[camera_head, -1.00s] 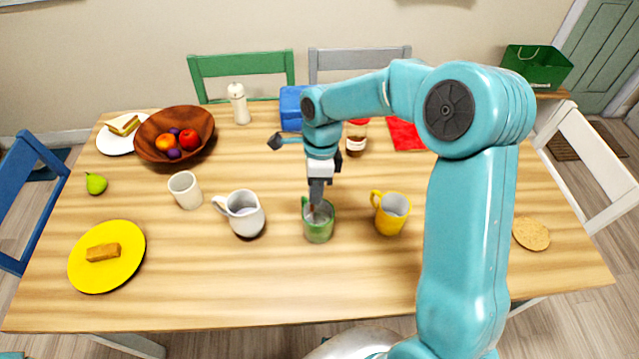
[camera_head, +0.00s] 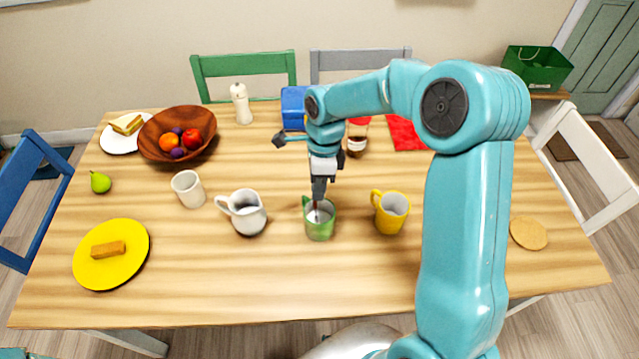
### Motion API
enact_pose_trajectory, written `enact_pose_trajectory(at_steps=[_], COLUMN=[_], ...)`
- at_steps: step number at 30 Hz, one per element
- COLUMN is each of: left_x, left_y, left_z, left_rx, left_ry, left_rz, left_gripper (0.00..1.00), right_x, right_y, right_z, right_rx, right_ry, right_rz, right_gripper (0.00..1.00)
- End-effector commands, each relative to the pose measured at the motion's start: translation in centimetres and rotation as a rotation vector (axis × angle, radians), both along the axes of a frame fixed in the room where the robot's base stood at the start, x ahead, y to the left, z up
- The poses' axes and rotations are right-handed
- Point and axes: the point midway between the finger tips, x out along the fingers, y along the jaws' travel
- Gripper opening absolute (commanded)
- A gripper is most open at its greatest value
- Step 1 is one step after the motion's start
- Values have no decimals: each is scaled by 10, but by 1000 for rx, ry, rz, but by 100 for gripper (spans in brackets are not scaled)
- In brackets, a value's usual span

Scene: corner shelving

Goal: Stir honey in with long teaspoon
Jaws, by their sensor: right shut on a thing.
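A green mug (camera_head: 320,228) stands upright on the wooden table in the middle, with pale contents showing inside. My right gripper (camera_head: 318,197) points down just above the mug's mouth. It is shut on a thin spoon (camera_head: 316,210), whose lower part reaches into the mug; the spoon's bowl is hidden. A honey jar (camera_head: 357,138) with a red lid and dark contents stands behind, beside my right arm. My left gripper does not show.
A white pitcher (camera_head: 245,213) stands left of the mug and a yellow mug (camera_head: 390,211) right of it. A white cup (camera_head: 188,189), fruit bowl (camera_head: 150,142) and yellow plate (camera_head: 120,275) are further left. The front of the table is clear.

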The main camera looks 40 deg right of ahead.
Motion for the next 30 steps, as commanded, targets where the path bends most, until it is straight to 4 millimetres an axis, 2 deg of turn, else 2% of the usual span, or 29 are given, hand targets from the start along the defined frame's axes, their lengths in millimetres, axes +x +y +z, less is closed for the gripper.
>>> enact_pose_trajectory(at_steps=[13,30], left_x=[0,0], left_y=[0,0], left_z=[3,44], left_rx=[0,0], left_ry=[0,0], left_rz=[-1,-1], left_gripper=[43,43], right_x=[-2,3], right_y=[-4,-12], right_z=[4,52], right_rx=[0,-1], right_ry=[0,-1], right_rz=[0,-1], right_gripper=[0,0])
